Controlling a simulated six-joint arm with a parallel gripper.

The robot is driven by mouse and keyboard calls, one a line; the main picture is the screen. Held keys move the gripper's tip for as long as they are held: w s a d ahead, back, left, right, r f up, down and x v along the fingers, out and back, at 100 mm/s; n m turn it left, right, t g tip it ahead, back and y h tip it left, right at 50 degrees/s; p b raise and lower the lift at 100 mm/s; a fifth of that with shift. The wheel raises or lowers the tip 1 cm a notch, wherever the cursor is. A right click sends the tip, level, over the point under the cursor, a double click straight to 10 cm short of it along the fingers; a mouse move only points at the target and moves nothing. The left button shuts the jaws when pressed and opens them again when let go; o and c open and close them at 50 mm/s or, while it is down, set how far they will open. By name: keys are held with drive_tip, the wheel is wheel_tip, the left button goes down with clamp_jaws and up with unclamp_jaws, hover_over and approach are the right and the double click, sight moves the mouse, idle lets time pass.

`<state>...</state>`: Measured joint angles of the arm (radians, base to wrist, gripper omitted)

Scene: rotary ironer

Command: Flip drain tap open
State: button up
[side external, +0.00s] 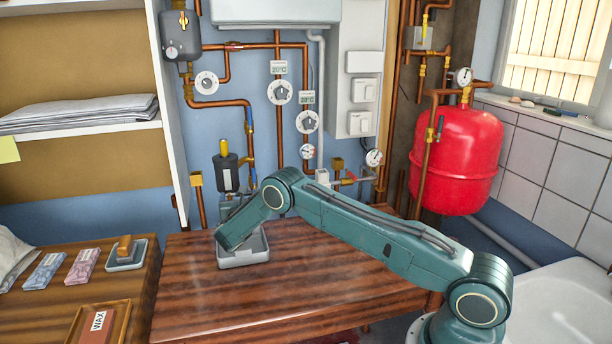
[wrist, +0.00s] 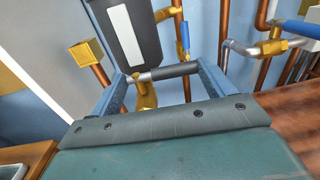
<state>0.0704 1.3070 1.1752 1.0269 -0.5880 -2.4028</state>
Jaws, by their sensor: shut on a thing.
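My gripper (wrist: 164,76) shows in the wrist view with its two blue-grey fingers on either end of a short bar. It is shut on this dark lever handle (wrist: 172,71), which has a bare metal part at its left end. The handle lies crosswise, just in front of a black canister (wrist: 132,30) with a white label. A brass fitting (wrist: 145,97) shows below the canister, behind the handle; I take these as the drain tap. In the side view the canister (side external: 226,172) hangs on the wall, and my arm's end hides most of the tap.
A grey tray (side external: 256,250) sits on the wooden table (side external: 300,295) below my wrist. Copper pipes (side external: 278,135) and blue-handled valves (wrist: 183,36) are close by on the wall. A red tank (side external: 458,165) stands at right. The table's middle is clear.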

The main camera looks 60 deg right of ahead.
drive_tip(key=shift+w+a+m+g+h, duration=0.1)
drive_tip(key=shift+a+m+g+h, duration=0.1)
drive_tip(key=shift+m+g+h, duration=0.35)
drive_tip(key=shift+a+m+g+h, duration=0.15)
drive_tip(key=shift+m+g+h, duration=0.2)
drive_tip(key=shift+g, duration=0.4)
drive_tip(key=shift+w+a+r+m+g+h, duration=0.1)
drive_tip(key=shift+a+r+m+g+h, duration=0.05)
drive_tip(key=shift+m+g+h, duration=0.4)
drive_tip(key=shift+a+m+g, duration=0.15)
drive_tip(key=shift+m+g, duration=0.3)
drive_tip(key=shift+g, duration=0.2)
drive_tip(key=o, duration=1.3)
drive_tip(key=v, duration=1.2)
